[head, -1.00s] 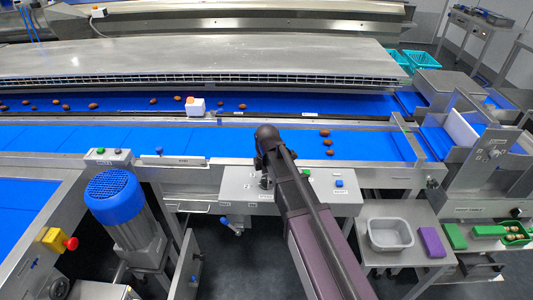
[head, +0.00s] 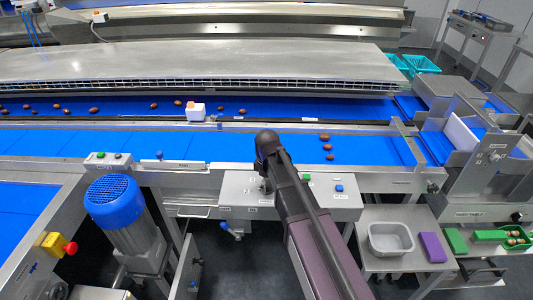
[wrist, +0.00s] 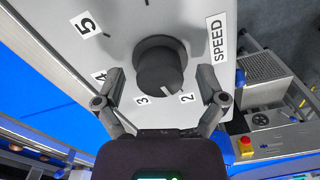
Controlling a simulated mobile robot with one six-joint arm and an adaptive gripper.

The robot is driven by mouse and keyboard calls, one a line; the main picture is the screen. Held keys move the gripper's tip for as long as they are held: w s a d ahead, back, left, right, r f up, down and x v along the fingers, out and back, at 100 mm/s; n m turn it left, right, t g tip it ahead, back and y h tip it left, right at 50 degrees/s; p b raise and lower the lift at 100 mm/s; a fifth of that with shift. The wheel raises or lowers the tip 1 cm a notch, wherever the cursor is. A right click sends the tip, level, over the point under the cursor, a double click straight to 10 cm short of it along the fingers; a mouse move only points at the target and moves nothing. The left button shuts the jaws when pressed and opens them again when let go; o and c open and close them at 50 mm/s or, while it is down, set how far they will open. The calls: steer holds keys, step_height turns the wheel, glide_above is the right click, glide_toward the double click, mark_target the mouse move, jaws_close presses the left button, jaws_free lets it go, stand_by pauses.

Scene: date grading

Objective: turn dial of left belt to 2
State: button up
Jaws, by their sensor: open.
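In the wrist view a round black dial (wrist: 160,66) sits on a pale panel marked with numbers and a SPEED label (wrist: 216,40). The dial's white pointer line points down and slightly right, between the 3 and the 2, nearer the 2 (wrist: 187,98). My gripper (wrist: 160,80) is open, one finger on each side of the dial, with visible gaps between fingers and dial. In the head view my arm covers much of the grey control box (head: 235,188), and the dial is hidden behind it.
A green button (head: 307,177) and a blue button (head: 339,188) stand right of my arm on the box. A blue belt (head: 190,145) with several dates runs behind. A grey tub (head: 390,251) and a blue motor (head: 113,200) flank the area.

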steer(key=m, duration=0.4)
steer(key=shift+m, duration=0.3)
steer(key=m, duration=0.3)
steer(key=shift+m, duration=0.3)
steer(key=m, duration=0.3)
steer(key=shift+m, duration=0.4)
steer(key=m, duration=1.2)
steer(key=shift+a, duration=0.1)
steer(key=m, duration=0.8)
step_height(320, 180, up, 14)
steer(key=p, duration=1.3)
steer(key=shift+f+p, duration=0.15)
steer(key=shift+p, duration=0.25)
